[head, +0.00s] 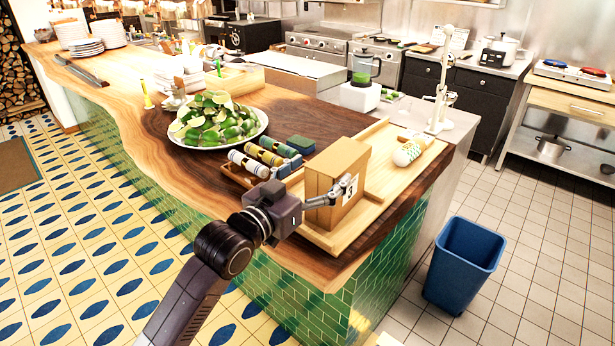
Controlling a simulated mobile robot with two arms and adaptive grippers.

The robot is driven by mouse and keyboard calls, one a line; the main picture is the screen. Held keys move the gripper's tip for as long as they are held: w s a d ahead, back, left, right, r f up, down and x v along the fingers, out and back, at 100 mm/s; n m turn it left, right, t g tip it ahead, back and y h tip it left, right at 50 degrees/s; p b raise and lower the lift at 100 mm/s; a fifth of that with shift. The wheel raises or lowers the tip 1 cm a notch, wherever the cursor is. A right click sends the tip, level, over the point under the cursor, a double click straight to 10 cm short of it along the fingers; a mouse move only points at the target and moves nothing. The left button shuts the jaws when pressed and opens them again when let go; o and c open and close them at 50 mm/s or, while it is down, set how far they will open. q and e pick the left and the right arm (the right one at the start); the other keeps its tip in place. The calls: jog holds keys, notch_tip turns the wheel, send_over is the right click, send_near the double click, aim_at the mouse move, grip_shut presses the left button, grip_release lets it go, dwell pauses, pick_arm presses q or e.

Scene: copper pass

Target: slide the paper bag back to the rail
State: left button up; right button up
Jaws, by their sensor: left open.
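My right gripper is out of view.
Rolled items in a wooden holder (262,159) and a plate of limes (217,121) are to the left. A white stand (440,100) is behind. A blue bin (463,262) stands on the floor.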

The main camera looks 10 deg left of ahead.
pick_arm(q)
jog(key=shift+x, duration=1.15)
jog(key=shift+c, duration=0.2)
jog(key=c, duration=1.2)
